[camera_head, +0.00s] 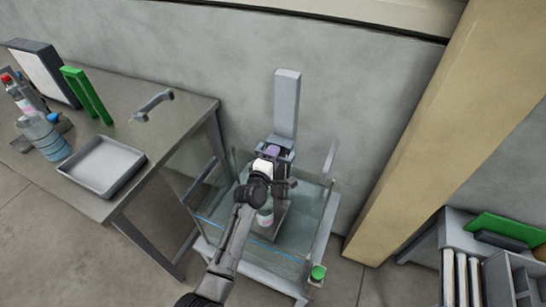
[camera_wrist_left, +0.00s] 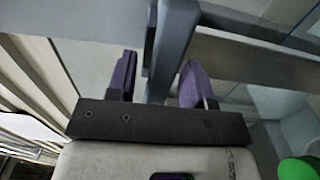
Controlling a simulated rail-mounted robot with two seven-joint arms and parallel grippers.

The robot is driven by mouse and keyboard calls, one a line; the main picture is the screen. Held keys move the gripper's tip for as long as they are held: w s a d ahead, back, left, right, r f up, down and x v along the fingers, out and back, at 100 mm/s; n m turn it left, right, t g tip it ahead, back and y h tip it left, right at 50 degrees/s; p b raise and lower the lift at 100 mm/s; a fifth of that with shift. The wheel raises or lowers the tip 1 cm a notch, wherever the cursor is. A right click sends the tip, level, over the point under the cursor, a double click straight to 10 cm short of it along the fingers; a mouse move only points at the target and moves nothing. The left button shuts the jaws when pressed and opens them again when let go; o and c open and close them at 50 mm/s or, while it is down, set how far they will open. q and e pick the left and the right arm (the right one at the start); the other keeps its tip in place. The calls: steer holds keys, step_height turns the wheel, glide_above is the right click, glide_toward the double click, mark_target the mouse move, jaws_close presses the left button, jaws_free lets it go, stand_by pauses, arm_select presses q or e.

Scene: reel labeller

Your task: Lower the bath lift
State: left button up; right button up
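The bath lift has a tall grey column (camera_head: 286,105) standing behind a clear-walled bath (camera_head: 307,235). My left gripper (camera_head: 272,153) is at the lower front of this column, with its wrist above the bath. In the left wrist view its two purple fingers (camera_wrist_left: 158,82) stand apart. A grey bar (camera_wrist_left: 175,40) of the lift shows between them, with a gap beside the left finger; I cannot tell whether the right finger touches it. A small pale bottle-like item (camera_head: 265,216) shows in the bath below my wrist, partly hidden. My right gripper is not in view.
A green button (camera_head: 318,272) sits at the bath frame's front right corner. Left is a metal table with a grey tray (camera_head: 102,165), a blue bottle (camera_head: 46,137) and a green rack (camera_head: 86,94). A tan pillar (camera_head: 440,120) and shelf unit stand right.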

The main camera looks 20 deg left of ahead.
arm_select(q)
jaws_close()
stand_by(0.3)
step_height(320, 180, down, 4)
steer(key=shift+b, duration=1.25)
steer(key=shift+o, duration=0.4)
jaws_free()
steer(key=shift+s, duration=0.1)
